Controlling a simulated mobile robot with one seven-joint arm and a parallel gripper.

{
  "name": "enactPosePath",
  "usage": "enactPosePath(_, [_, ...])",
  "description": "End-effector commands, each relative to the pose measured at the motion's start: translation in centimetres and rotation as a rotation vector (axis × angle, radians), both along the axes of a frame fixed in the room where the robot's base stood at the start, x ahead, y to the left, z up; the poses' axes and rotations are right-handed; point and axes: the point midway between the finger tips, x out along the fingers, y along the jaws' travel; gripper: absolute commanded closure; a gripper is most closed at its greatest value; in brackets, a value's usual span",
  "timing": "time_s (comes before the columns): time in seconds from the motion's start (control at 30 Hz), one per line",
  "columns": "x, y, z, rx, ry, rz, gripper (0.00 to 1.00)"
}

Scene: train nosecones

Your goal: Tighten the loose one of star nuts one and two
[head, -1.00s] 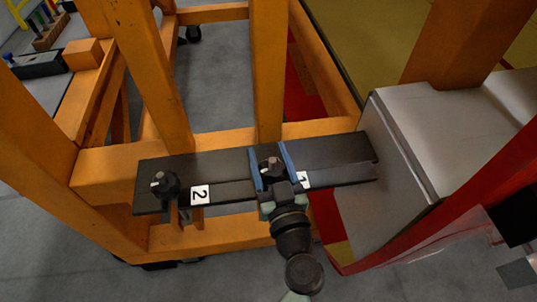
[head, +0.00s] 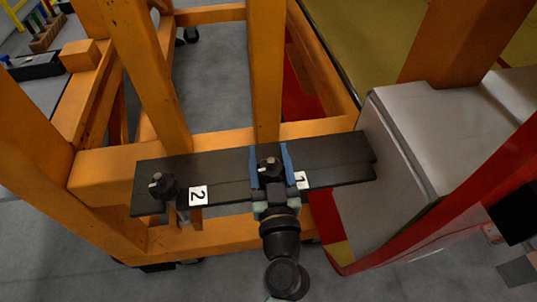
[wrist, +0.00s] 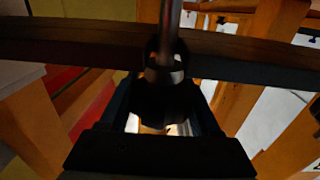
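Star nut one (head: 270,166) is a dark knob with a small bolt end on top, on a black bar (head: 225,178). My gripper (head: 271,165) has its two blue fingers on either side of it, one left and one right. In the wrist view the dark nut (wrist: 166,92) sits between the fingers with a metal rod in front of it. I cannot tell whether the fingers press on it. Star nut two (head: 162,186) is a similar dark knob near the bar's left end, beside a white label "2" (head: 198,196). The label "1" (head: 301,180) is partly hidden by my right finger.
An orange frame (head: 200,232) surrounds the bar, with posts rising behind it. A grey block (head: 410,140) and a red edge (head: 420,225) stand close on the right. Grey floor shows in front at the lower left.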

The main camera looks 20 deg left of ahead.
Motion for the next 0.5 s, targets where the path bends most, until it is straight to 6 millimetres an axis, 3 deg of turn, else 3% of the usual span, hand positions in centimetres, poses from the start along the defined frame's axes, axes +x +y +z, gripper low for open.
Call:
enactPosePath(0.03, [0.01,-0.03,-0.02,0.0,0.0,0.0,0.26])
enactPosePath(0.13, [0.01,-0.02,-0.01,0.0,0.0,0.0,0.08])
enactPosePath(0.17, [0.01,-0.02,-0.01,0.0,0.0,0.0,0.06])
enactPosePath(0.5, [-0.23,-0.15,-0.11,-0.001,0.001,0.0,0.06])
